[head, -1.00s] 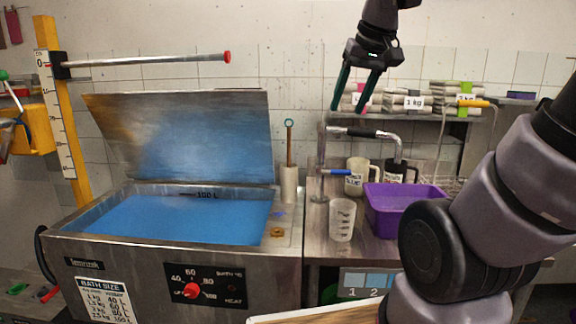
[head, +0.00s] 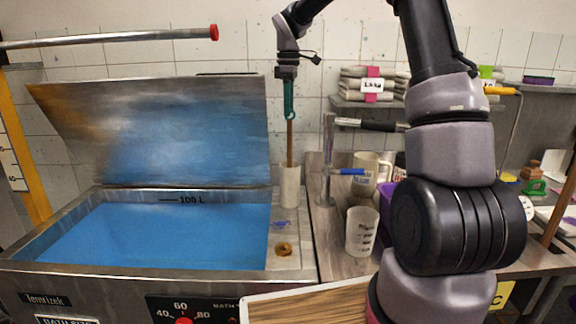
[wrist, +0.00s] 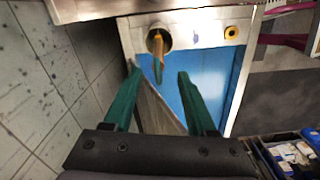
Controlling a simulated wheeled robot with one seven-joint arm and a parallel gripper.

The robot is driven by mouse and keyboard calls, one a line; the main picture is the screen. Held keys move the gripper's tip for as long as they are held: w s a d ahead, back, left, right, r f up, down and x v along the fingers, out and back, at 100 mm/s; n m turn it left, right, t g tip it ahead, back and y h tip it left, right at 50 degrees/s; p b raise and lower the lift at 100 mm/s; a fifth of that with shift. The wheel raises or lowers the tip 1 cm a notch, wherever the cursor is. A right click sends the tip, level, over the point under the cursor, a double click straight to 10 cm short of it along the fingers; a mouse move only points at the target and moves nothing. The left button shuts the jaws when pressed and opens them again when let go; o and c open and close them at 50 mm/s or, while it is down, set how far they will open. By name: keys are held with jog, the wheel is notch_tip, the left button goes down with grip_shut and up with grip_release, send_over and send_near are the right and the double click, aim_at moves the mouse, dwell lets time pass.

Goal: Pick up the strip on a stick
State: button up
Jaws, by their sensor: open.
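The strip on a stick (head: 290,145) shows as a thin brown wooden stick standing upright in a pale cylindrical holder (head: 290,188), at the right of the blue bath. Its lower end is hidden inside the holder, and I see no strip. My gripper (head: 289,114) points down over the stick's top end, its teal fingers overlapping it in the head view. In the wrist view the stick (wrist: 158,62) shows end-on in the gap between the open fingertips (wrist: 158,74). I cannot tell whether either finger touches it.
The bath's raised lid (head: 160,130) stands close left of the stick. A metal pipe with a black grip (head: 368,125) is to the right. A clear measuring beaker (head: 361,232), a mug (head: 370,175) and a purple tub (head: 387,203) stand on the right counter. A brass ring (head: 284,249) lies before the holder.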

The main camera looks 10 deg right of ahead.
notch_tip(320, 180, down, 10)
jog(key=shift+d+f, duration=0.15)
jog(key=shift+d, duration=0.05)
grip_shut()
dwell(0.4)
